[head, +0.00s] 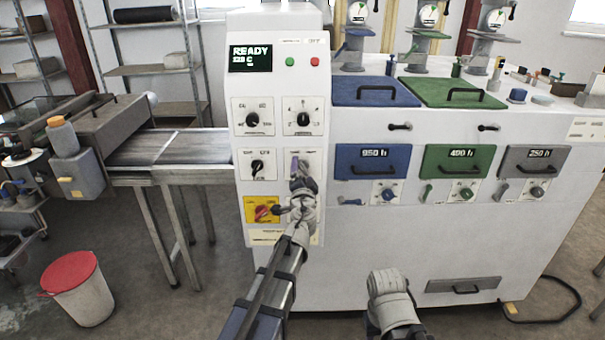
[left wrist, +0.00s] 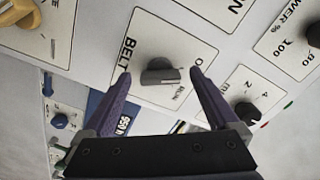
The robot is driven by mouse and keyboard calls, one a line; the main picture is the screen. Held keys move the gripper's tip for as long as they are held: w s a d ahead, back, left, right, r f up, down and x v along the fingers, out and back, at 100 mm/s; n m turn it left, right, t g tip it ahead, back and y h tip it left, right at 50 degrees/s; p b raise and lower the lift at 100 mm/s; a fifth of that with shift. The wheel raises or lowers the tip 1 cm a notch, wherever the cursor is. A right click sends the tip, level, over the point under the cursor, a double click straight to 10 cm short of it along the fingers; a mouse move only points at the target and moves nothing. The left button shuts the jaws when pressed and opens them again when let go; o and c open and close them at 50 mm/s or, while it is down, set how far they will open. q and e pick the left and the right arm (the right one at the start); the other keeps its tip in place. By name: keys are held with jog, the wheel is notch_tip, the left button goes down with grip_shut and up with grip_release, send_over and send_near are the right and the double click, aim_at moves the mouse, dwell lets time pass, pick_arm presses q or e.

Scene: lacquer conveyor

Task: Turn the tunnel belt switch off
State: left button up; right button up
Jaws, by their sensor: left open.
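The belt switch (left wrist: 160,76) is a dark grey rotary knob on a white plate. In the left wrist view BELT is printed at its left, and RUN and a partly hidden O-label at its right. I cannot tell for certain which label it points to. My left gripper (left wrist: 161,74) is open, with one purple finger on each side of the knob. I see a gap on both sides, with no clear contact. In the head view my left gripper (head: 297,164) is in front of the control panel's right column and hides this switch. My right gripper is not in view.
Other knobs sit close by: an upper right knob (head: 303,119), a left knob (head: 257,167) and a red switch on a yellow plate (head: 264,211). The display (head: 250,58) reads READY. Drawers (head: 372,161) are to the right, the conveyor (head: 165,147) to the left.

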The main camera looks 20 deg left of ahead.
pick_arm(q)
jog(key=v, duration=0.7)
jog(key=shift+s, duration=0.3)
jog(key=s+d+f+n+g+y, duration=0.1)
jog(key=s+d+f+n+g, duration=0.1)
jog(key=s+f+n+g, duration=0.7)
jog(key=s+d+f+m+g+h, duration=0.2)
jog(key=s+d+f+g, duration=0.2)
jog(key=s, duration=0.5)
jog(key=s+d+f+m+g+h, duration=0.2)
jog(key=s+d+f+g, duration=0.2)
jog(key=s+d+f, duration=0.4)
jog(key=shift+s+d+f+g+h, duration=0.3)
jog(key=shift+s+d+f+h, duration=0.1)
jog(key=shift+s, duration=0.7)
